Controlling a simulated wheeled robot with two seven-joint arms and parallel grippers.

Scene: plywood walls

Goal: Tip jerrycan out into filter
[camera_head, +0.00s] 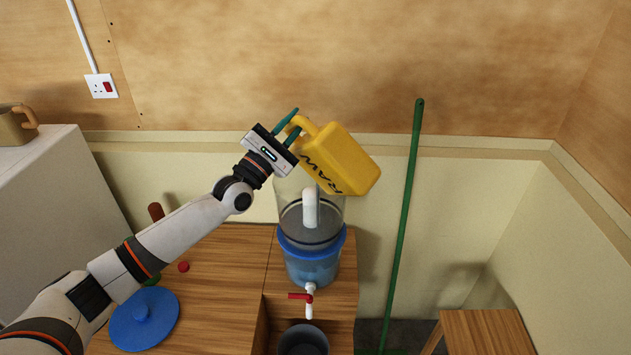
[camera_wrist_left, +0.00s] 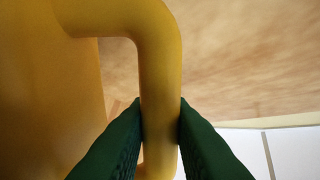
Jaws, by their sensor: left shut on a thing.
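The yellow jerrycan (camera_head: 342,160), marked RAW, is held tilted in the air above the filter. My left gripper (camera_head: 292,122) is shut on its handle, and the left wrist view shows the green fingers on both sides of the yellow handle (camera_wrist_left: 160,90). The filter (camera_head: 311,262) has a clear upper part, a blue rim and a bluish lower part, and stands upright on the wooden counter. A white curved piece (camera_head: 310,207) shows at its upper part. The jerrycan's mouth and any flow from it cannot be made out. My right gripper is not in view.
A white tap with a red lever (camera_head: 301,297) sticks out from the filter above a dark pot (camera_head: 303,340). A blue lid (camera_head: 144,318) lies on the counter (camera_head: 215,290). A green pole (camera_head: 405,220) leans against the wall at the right. A jug (camera_head: 16,126) stands far left.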

